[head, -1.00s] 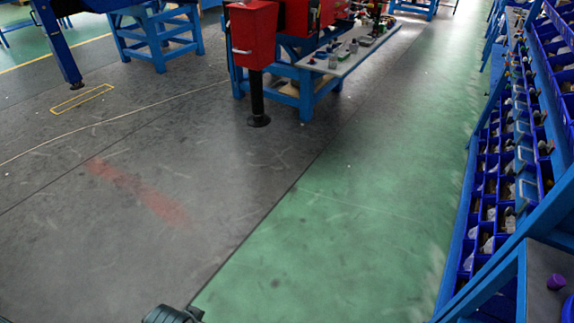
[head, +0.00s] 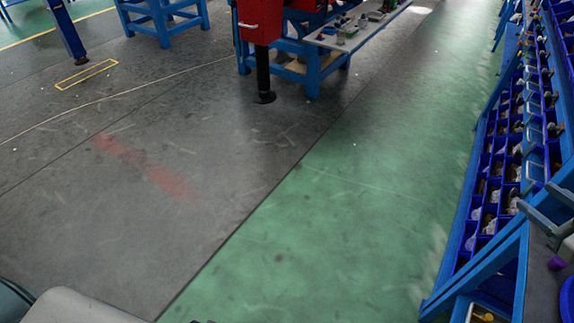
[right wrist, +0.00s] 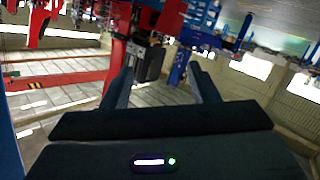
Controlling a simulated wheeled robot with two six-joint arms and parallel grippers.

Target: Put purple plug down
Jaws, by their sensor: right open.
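The small purple plug (head: 556,263) stands on a grey surface (head: 541,285) at the right edge of the head view. My right gripper (head: 534,196) comes in from the right edge, its two grey fingers spread apart. In the picture it lies above the plug, with no visible contact. The right wrist view shows the same gripper (right wrist: 163,84) open, with nothing between its fingers and no plug in sight. My left gripper is not in view; only a grey part of my own body shows at the bottom left.
A blue rack with rows of blue bins (head: 490,195) runs along the right. A blue round thing (head: 568,298) is cut off at the right edge. A red box on a black post (head: 262,25) stands at the back. The green floor (head: 340,220) is clear.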

